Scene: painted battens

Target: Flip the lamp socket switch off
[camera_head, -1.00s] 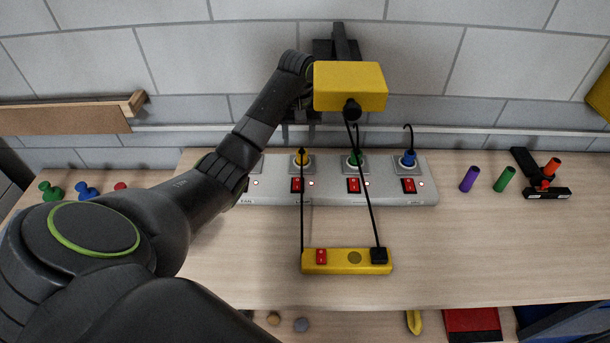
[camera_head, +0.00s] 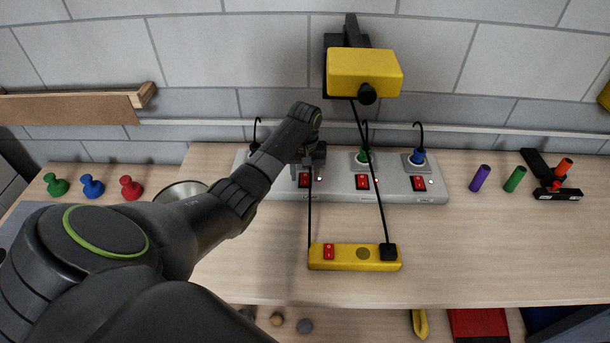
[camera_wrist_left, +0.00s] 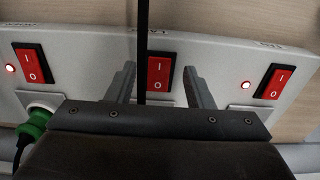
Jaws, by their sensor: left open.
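A grey power strip (camera_head: 400,191) lies along the back of the bench, with a red rocker switch at each socket that shows. My left gripper (camera_wrist_left: 159,72) is open over it, and in the left wrist view its fingers stand either side of the middle red switch (camera_wrist_left: 159,76). A black cord (camera_wrist_left: 142,40) crosses just left of that switch. The label behind it is upside down and partly covered. The side switches (camera_wrist_left: 31,64) and (camera_wrist_left: 273,82) have lit lamps beside them; the middle one's light is hidden. My right gripper is not in view.
A yellow box (camera_head: 364,72) on a black stand hangs behind the strip. Cords run down to a yellow block (camera_head: 345,257) with its own red switch. Green (camera_head: 363,157) and blue (camera_head: 417,157) plugs sit in the strip. The bench front is clear at right.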

